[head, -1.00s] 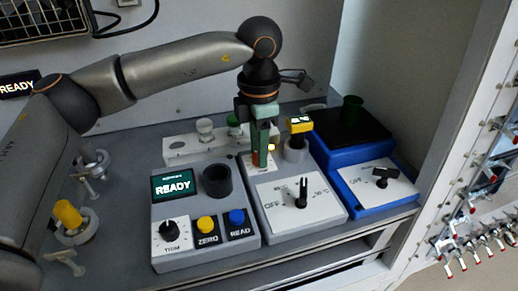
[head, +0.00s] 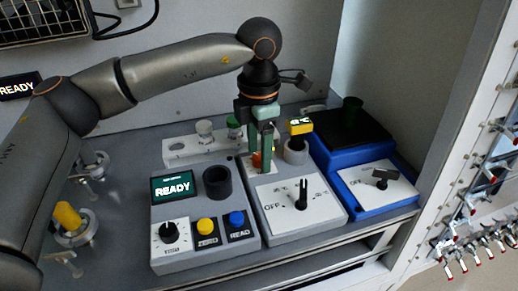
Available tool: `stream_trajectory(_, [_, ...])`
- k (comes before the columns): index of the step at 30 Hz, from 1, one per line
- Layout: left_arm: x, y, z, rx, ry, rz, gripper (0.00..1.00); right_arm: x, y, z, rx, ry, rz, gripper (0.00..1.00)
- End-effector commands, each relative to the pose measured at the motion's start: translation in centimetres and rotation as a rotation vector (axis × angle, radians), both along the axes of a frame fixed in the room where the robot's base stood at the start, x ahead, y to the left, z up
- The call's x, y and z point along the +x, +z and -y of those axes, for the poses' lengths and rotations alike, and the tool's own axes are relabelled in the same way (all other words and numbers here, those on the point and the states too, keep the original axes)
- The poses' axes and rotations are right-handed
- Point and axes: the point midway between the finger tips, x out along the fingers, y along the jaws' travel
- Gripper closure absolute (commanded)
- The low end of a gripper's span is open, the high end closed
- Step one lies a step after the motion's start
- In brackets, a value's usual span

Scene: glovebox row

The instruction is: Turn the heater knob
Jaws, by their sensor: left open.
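A grey block unit in the middle carries a white dial plate (head: 275,209) marked OFF, with what looks like a °C mark. A black knob (head: 301,197) stands on this plate, its bar pointing roughly up and away. A blue unit (head: 345,186) to its right has its own OFF plate and another black knob (head: 382,178). My left gripper (head: 262,168) points down behind the middle plate, left of and beyond its knob. Its fingers are apart, with a little orange showing between them. It touches neither knob. My right gripper is not in view.
Left of the middle unit is a grey console with a READY screen (head: 173,187), a TRIM knob (head: 170,232), a yellow button (head: 206,226) and a blue button (head: 237,219). A yellow-topped item (head: 299,126) stands in a grey cup just right of my gripper.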

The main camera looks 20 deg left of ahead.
Motion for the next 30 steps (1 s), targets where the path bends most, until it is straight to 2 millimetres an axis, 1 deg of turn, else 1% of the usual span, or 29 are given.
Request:
stream_trajectory(5, [0.0,0.0,0.0,0.001,0.000,-0.001,0.36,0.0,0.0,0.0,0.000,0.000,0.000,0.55])
stream_trajectory(8, [0.0,0.6,0.0,0.000,0.000,0.000,0.36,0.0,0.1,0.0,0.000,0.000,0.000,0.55])
stream_trajectory(11, [0.1,2.0,0.0,-0.001,0.000,0.002,0.36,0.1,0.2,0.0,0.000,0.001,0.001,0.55])
stream_trajectory(21, [0.0,9.3,0.1,-0.002,0.000,0.003,0.36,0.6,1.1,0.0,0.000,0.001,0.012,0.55])
stream_trajectory(25, [0.0,11.3,0.1,0.000,0.000,0.001,0.36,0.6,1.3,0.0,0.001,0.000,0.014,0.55])
stream_trajectory(27, [0.0,11.9,0.0,0.000,0.000,0.000,0.36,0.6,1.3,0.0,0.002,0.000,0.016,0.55])
stream_trajectory(30, [0.0,12.4,0.0,-0.001,0.000,-0.001,0.36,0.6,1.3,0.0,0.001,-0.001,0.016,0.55])
